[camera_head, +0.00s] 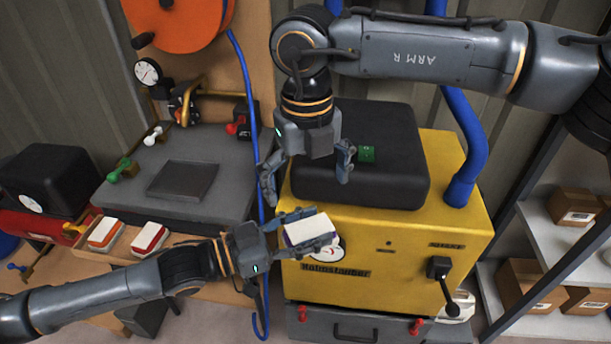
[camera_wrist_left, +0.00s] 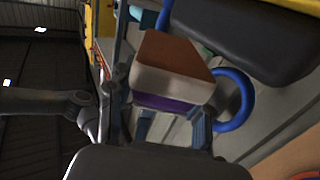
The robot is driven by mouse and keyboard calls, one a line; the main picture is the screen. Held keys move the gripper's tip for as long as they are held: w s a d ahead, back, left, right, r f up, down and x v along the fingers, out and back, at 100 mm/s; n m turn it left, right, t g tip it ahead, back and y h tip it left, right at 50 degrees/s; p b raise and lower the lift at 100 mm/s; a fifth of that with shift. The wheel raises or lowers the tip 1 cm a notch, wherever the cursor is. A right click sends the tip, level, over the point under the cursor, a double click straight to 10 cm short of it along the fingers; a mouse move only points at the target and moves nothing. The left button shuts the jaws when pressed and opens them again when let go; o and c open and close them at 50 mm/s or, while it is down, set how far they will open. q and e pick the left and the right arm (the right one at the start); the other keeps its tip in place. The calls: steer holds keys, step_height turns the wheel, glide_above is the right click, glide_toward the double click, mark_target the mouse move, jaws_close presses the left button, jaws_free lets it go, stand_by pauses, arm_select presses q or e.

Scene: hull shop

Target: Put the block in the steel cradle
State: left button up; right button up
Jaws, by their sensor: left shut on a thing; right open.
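The block (camera_head: 306,231) is white on top with a purple layer below. My left gripper (camera_head: 312,230) is shut on it and holds it in front of the yellow machine. In the left wrist view the block (camera_wrist_left: 172,75) sits between the fingers, with a brown face, a white band and a purple band. My right gripper (camera_head: 308,174) is open and empty, pointing down above and behind the block. A shallow dark square tray (camera_head: 183,181) lies on the grey plate at the left; I cannot tell for sure that it is the steel cradle.
A wooden tray (camera_head: 120,249) with two similar blocks, one orange (camera_head: 105,233) and one red (camera_head: 149,237), stands before the grey plate (camera_head: 220,160). A blue hose (camera_head: 252,120) hangs between plate and yellow machine (camera_head: 400,255). Shelves with cartons (camera_head: 575,207) are at right.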

mark_target(307, 224)
step_height(307, 224, down, 10)
steer(key=shift+f, duration=0.25)
steer(key=shift+c, duration=0.2)
steer(key=c, duration=1)
arm_select(q)
steer(key=o, duration=1.3)
